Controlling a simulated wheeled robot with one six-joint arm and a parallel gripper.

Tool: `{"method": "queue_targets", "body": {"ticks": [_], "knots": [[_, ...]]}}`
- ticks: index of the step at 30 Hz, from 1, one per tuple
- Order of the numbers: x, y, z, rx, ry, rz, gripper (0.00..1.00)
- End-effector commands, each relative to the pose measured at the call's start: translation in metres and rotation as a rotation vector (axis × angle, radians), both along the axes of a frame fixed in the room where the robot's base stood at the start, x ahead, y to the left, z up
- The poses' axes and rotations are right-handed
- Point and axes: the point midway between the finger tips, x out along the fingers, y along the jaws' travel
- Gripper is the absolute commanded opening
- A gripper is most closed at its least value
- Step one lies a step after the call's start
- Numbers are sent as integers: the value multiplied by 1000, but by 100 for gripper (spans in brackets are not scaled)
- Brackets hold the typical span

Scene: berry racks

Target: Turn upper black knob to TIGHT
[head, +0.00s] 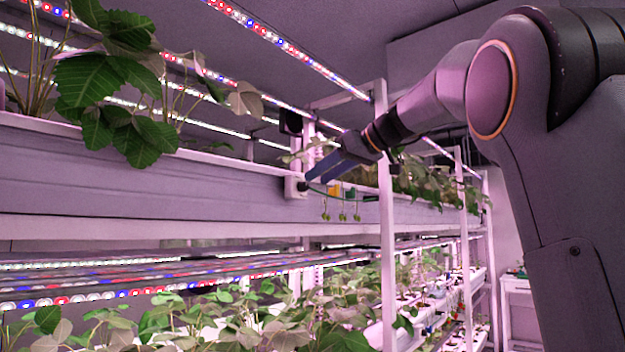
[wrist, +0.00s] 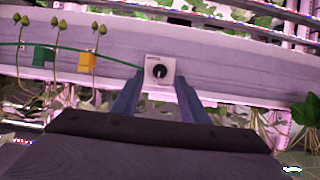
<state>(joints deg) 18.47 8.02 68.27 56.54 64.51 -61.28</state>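A small black knob (wrist: 160,71) sits on a white square plate (wrist: 150,82) on the side of the long pale gutter (wrist: 225,78). The knob has a light pointer mark; small lettering on the plate is too small to read. In the head view the knob (head: 303,186) is a dark spot at the gutter's near face. My gripper (head: 318,172) is in front of it, fingers pointing toward it. I cannot tell whether the fingertips touch the plate.
A green line (wrist: 105,53) runs along the gutter, with a green tag (wrist: 42,55), a yellow tag (wrist: 87,62) and several unripe berries beside the knob. A white rack post (head: 386,215) stands close to my wrist. Leafy plants (head: 115,85) overhang the gutter at left.

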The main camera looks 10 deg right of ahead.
Motion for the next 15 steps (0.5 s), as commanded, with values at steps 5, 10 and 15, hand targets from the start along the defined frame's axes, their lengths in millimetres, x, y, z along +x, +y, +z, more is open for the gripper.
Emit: {"method": "queue_targets", "body": {"ticks": [5,10,15], "knots": [[19,15,-9,0,3,1,40],[29,22,-15,0,3,-1,40],[32,23,-17,0,1,-2,40]]}}
